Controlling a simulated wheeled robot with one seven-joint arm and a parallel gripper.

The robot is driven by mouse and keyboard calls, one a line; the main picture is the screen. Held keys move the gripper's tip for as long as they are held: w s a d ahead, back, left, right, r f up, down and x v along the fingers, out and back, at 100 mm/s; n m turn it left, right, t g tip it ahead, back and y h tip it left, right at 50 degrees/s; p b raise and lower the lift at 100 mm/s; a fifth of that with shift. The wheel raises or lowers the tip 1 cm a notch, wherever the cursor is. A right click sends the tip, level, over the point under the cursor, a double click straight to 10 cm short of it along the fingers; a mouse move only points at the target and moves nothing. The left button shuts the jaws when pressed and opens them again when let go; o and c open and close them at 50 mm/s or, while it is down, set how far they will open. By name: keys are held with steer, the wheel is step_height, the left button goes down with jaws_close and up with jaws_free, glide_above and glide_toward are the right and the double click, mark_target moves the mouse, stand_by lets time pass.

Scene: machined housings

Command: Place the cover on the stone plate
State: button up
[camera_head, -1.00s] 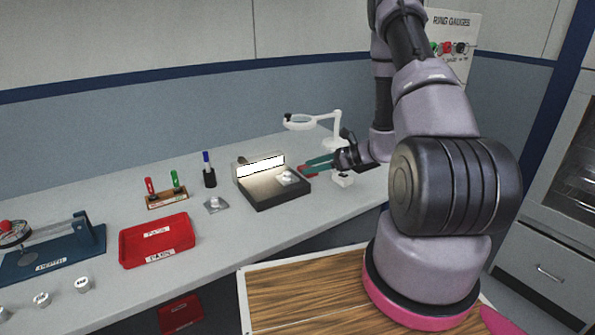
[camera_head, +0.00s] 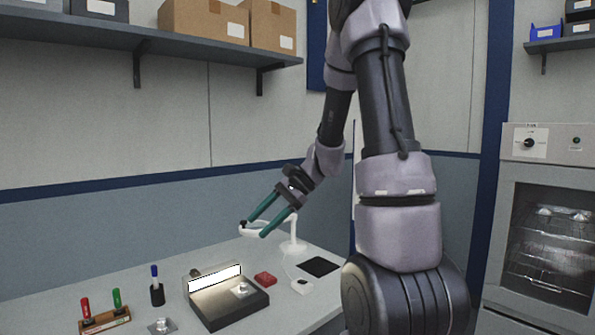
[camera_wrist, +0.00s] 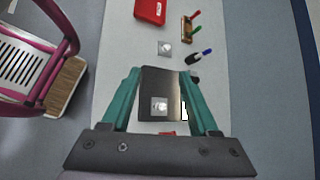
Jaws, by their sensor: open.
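A thick dark slab, apparently the stone plate (camera_head: 222,316), lies on the bench with a lit lamp box along its back edge. A silver square piece with a raised round centre (camera_head: 242,290), perhaps the cover, rests flat on its right part; it also shows in the wrist view (camera_wrist: 159,106). A similar silver piece (camera_head: 161,326) lies on the bench to the left; I cannot tell for certain which is the cover. My gripper (camera_head: 254,230) is open and empty, raised above the bench. In the wrist view, the slab shows between its teal fingers (camera_wrist: 162,72).
A white ring magnifier (camera_head: 292,246) stands behind the slab. A red block (camera_head: 265,279), a small white device (camera_head: 301,286) and a black mat (camera_head: 318,266) lie to the right. A pen cup (camera_head: 157,295) and marker rack (camera_head: 105,322) stand left. A red tray (camera_wrist: 150,11) is farther away.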

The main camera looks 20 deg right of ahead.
steer(key=s+d+r+n+t+h, duration=0.3)
steer(key=s+r+n+t+h, duration=0.2)
steer(key=s+r, duration=1)
steer(key=n+h, duration=0.2)
steer(key=n, duration=0.2)
steer(key=shift+s+r+t, duration=0.15)
steer(key=shift+s+t, duration=0.1)
steer(key=shift+t, duration=0.05)
